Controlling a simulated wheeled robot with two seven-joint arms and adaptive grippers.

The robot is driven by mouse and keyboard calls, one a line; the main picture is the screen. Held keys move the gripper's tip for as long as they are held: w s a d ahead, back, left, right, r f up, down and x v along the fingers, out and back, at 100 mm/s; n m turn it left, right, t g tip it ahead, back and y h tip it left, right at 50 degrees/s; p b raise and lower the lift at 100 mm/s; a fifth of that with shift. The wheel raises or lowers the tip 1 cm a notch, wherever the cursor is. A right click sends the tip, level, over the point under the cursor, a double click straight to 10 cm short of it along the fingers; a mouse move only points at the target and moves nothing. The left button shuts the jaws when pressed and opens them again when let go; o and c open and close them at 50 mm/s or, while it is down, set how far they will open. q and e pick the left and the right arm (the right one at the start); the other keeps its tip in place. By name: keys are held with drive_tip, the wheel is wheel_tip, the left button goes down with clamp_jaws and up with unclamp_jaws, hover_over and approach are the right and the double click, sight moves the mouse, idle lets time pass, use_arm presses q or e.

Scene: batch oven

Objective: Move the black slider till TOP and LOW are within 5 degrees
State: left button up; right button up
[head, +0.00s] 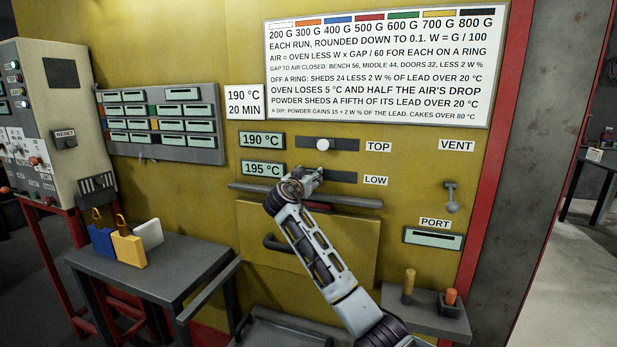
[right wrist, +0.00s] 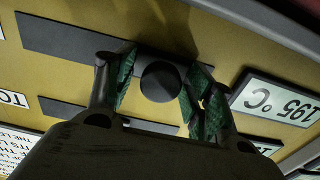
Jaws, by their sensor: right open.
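The black slider knob (right wrist: 162,82) sits in the LOW slot (right wrist: 75,40), between the two fingers of my right gripper (right wrist: 160,86). The fingers are open, with a gap on each side of the knob. In the head view my right gripper (head: 304,180) covers the black knob at the left part of the LOW slot (head: 342,178). The TOP display (head: 261,140) reads 190 °C and the LOW display (head: 262,169) reads 195 °C. My left gripper is out of view.
A card (head: 245,102) reads 190 °C, 20 MIN. A grey handle bar (head: 350,199) runs just below the LOW slot. A VENT lever (head: 452,197) and PORT (head: 433,239) are at right.

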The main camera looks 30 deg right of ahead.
drive_tip(key=shift+s+a, duration=0.1)
drive_tip(key=v, duration=1.1)
drive_tip(key=shift+s+a, duration=0.25)
idle(0.5)
